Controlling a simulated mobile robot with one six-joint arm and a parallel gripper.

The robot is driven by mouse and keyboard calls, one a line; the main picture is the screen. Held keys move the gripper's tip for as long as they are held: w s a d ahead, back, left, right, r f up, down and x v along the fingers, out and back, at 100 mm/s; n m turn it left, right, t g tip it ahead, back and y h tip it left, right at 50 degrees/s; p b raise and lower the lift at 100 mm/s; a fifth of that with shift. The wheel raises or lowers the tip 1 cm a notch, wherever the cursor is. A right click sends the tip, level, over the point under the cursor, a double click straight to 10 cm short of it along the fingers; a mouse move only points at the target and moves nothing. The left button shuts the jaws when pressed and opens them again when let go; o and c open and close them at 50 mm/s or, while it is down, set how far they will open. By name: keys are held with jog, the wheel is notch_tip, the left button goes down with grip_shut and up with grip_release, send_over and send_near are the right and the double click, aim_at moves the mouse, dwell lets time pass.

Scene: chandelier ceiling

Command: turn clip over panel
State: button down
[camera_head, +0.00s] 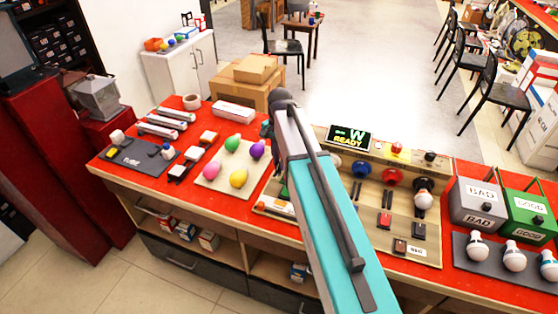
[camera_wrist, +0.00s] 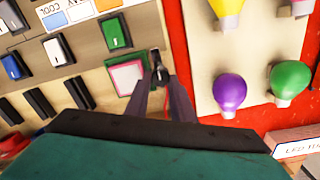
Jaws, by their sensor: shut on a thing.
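In the wrist view my gripper (camera_wrist: 159,77) points at the edge of a beige panel (camera_wrist: 92,42). Its two dark fingers close together on a small dark piece, seemingly the clip (camera_wrist: 156,58), which is small and partly hidden by the fingertips. The clip lies over or at the panel's edge; I cannot tell if it touches it. Near it on the panel are a green switch (camera_wrist: 115,32) and a green-framed pale square (camera_wrist: 126,77). In the head view the panel (camera_head: 408,246) lies on the red bench, and my arm hides the gripper's fingers and the clip.
A bulb board (camera_head: 210,180) with several coloured bulbs lies left of the panel; a purple bulb (camera_wrist: 229,93) is close to my gripper in the wrist view. The BAD bin (camera_head: 478,205) and GOOD bin (camera_head: 527,215) stand to the right. Boxes (camera_head: 245,92) stand behind the bench.

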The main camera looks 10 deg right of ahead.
jog(key=shift+a+n, duration=0.1)
jog(key=shift+n, duration=0.2)
jog(key=n, duration=0.4)
jog(key=shift+w, duration=0.2)
jog(key=n, duration=0.4)
jog(key=shift+a+r, duration=0.1)
jog(key=shift+a, duration=0.05)
jog(key=n, duration=0.5)
jog(key=shift+a, duration=0.1)
jog(key=shift+n, duration=2.2)
jog(key=c, duration=1.7)
grip_release()
jog(key=shift+c, duration=0.2)
jog(key=shift+o, duration=1)
